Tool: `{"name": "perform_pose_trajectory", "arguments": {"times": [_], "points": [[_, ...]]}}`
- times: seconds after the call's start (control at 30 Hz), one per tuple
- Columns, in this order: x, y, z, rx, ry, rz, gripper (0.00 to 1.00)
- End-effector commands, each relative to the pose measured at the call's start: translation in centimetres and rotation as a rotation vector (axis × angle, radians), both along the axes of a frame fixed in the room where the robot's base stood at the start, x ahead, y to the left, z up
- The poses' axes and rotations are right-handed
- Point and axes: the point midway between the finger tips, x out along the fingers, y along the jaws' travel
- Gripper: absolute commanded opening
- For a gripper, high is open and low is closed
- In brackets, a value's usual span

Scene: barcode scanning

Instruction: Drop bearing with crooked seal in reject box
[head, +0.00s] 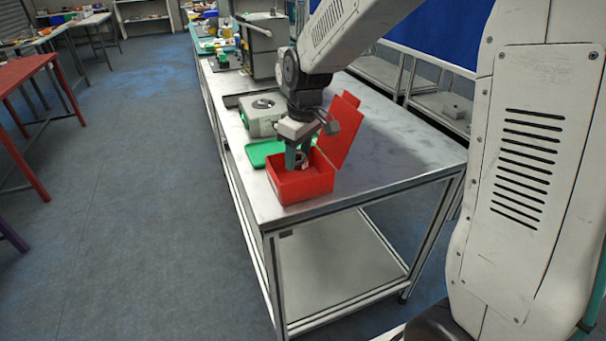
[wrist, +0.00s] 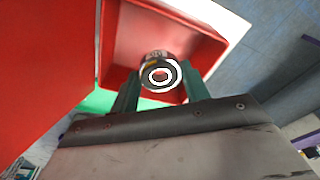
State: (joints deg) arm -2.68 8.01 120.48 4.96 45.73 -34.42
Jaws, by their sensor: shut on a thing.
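The bearing (wrist: 160,75) is a ring with a dark and white face, held between my gripper's two green fingers in the wrist view. My gripper (head: 297,163) is shut on the bearing, and its fingertips are over the open red reject box (head: 306,187) in the head view. The box stands near the front end of the metal table, its red lid (head: 340,130) raised upright at the right. The box's inside wall also shows in the wrist view (wrist: 120,45). The seal's seating is too small to judge. The fingers partly hide the bearing in the head view.
A green tray (head: 258,154) lies just behind and left of the box. A grey device with a round top (head: 262,112) stands beyond it. The metal table (head: 400,150) is bare to the right of the lid. Its front edge is close to the box.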

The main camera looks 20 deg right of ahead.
Motion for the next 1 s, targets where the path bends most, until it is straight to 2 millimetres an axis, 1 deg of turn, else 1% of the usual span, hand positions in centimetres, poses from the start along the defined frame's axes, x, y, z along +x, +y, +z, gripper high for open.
{"name": "perform_pose_trajectory", "arguments": {"times": [0.03,0.23,0.33,0.43,0.7,1.0], "points": [[0.0,-0.3,-0.6,0.0,0.001,-0.004,0.15],[0.0,-0.6,-2.2,0.0,0.001,-0.009,0.15],[0.0,-0.6,-3.7,0.0,0.002,-0.009,0.15],[0.0,-0.5,-4.7,0.0,0.0,-0.009,0.15],[0.1,-0.3,-4.9,0.0,-0.001,-0.005,0.15],[0.0,-0.3,-5.8,0.001,-0.001,-0.004,0.15]]}}
